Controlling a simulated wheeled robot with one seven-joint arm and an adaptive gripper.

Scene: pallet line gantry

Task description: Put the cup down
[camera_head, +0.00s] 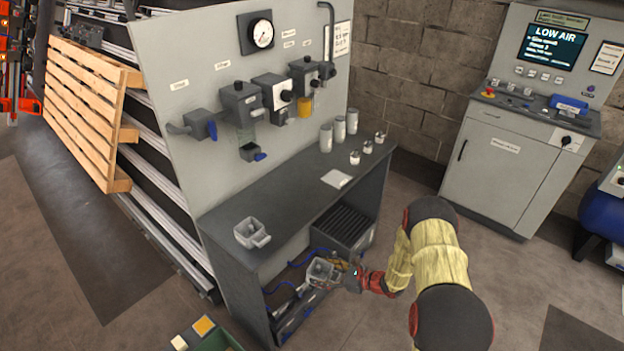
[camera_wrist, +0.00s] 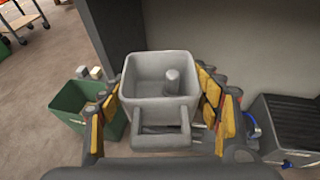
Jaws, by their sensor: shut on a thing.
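A grey, square, open-topped cup with a loop handle (camera_wrist: 160,112) sits between the yellow-padded fingers of my gripper (camera_wrist: 160,90), which is shut on it. The cup looks roughly upright, with its handle toward the wrist camera and a short grey cylinder shape inside. In the head view, the held cup (camera_head: 321,271) and my gripper (camera_head: 342,276) are low in front of the bench's open underside, below the bench top (camera_head: 290,215). Whether the cup's base touches anything is hidden. A similar grey cup (camera_head: 249,234) stands on the bench top at its left end.
A ribbed black-topped box (camera_head: 343,228) is under the bench; it also shows in the wrist view (camera_wrist: 292,118). Canisters (camera_head: 339,131), small jars (camera_head: 367,147) and a white sheet (camera_head: 337,179) are at the back right of the bench top. A green bin (camera_wrist: 75,100) stands left.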

